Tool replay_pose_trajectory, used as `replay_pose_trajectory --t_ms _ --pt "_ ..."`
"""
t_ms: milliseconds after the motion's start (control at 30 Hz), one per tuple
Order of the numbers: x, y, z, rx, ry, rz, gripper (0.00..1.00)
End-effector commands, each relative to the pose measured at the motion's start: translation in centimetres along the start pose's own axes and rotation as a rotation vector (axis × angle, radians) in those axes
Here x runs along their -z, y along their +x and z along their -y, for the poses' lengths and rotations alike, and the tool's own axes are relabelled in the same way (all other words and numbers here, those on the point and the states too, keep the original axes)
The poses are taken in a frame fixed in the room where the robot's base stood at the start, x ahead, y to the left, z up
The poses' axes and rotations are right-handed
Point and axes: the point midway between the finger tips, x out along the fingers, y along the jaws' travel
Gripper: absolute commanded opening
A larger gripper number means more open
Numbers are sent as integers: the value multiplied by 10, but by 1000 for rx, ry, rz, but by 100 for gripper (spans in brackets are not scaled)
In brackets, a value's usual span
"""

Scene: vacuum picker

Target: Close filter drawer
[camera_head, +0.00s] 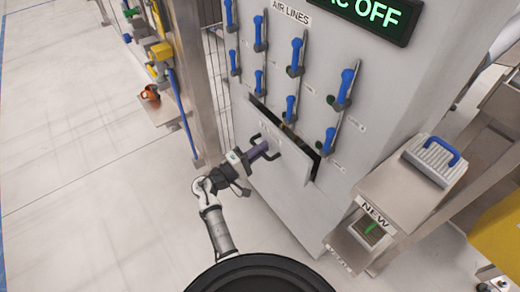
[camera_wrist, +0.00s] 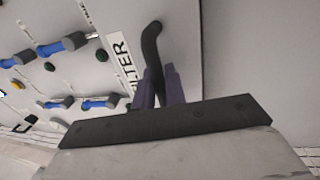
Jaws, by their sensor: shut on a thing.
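The filter drawer (camera_head: 274,160) is a grey front panel low on the grey cabinet. It stands a little out from the cabinet, with a dark gap along its top edge. Its dark curved handle shows in the wrist view (camera_wrist: 152,45), beside a label reading FILTER (camera_wrist: 120,60). My gripper (camera_head: 262,150) is at the handle, and its purple fingers (camera_wrist: 158,88) are shut on it. The fingers hide part of the handle. The inside of the drawer is mostly hidden; a little yellow shows in the gap.
Several blue-handled valves (camera_head: 295,58) line the cabinet face above the drawer, under an AIR LINES label. A grey filter with a blue handle (camera_head: 436,160) sits on a stand marked NEW to the right. An orange mug (camera_head: 149,93) is on a shelf at left. The floor at left is clear.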

Motion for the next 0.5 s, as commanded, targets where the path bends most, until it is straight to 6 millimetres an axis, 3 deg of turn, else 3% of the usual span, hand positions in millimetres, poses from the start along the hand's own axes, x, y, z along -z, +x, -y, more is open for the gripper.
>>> replay_pose_trajectory --t_ms 167,367,500 --pt "0 8 3 0 0 2 0" --pt "0 39 9 -1 0 2 0" --pt "0 43 8 0 0 -2 0"
